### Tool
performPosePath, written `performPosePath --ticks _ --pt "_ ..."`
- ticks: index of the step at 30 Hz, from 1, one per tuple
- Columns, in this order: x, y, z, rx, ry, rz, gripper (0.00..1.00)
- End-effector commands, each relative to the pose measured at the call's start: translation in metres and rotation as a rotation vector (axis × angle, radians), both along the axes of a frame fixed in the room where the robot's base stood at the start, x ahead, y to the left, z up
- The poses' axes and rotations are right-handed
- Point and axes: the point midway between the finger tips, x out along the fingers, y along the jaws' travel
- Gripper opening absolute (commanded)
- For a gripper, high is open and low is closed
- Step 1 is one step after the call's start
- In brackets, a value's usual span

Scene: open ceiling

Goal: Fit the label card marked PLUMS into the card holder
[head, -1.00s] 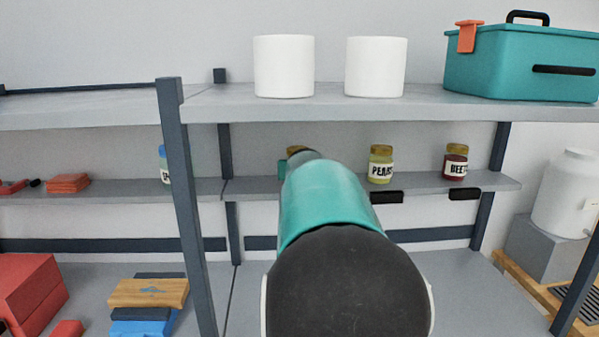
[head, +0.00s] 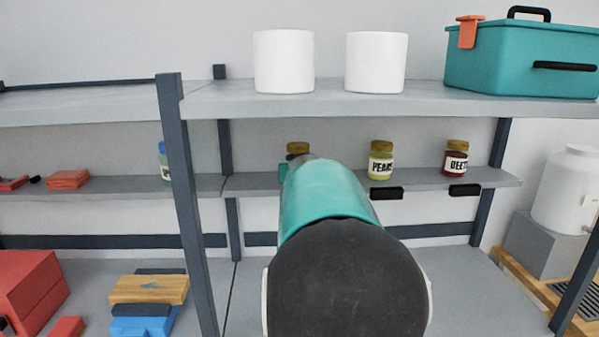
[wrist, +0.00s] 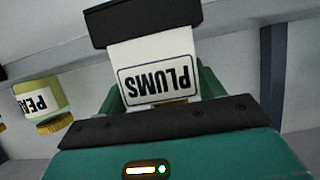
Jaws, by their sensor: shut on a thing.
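The white label card marked PLUMS (wrist: 157,70) shows upside down in the wrist view. My gripper (wrist: 160,92) is shut on it, with green finger parts showing at both sides of the card. A black card holder (wrist: 140,18) lies across the top of the wrist view, and the card's far edge meets it in the picture. I cannot tell how deep the card sits in it. In the head view my arm hides the card and this holder, and a bit of teal gripper (head: 283,172) shows beside the arm.
A gold-lidded jar (head: 298,148) stands behind my arm tip. A PEARS jar (head: 381,162) and a BEETS jar (head: 456,160) stand on the middle shelf (head: 420,180), with black holders (head: 386,193) on its front edge. A dark post (head: 180,180) rises at left.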

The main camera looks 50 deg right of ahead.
Motion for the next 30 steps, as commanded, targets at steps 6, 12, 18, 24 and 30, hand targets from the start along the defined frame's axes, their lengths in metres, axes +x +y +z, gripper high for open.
performPosePath --ticks 6,12,18,24,30 --pt "0.000 0.000 -0.005 0.000 0.001 0.000 0.46" --pt "0.000 0.000 -0.010 0.000 0.001 0.000 0.46" --pt "0.000 0.000 -0.014 0.000 0.000 0.001 0.46" --pt "0.000 0.000 -0.019 0.000 0.001 0.000 0.46" --pt "0.000 0.000 -0.022 -0.001 0.001 0.000 0.71"
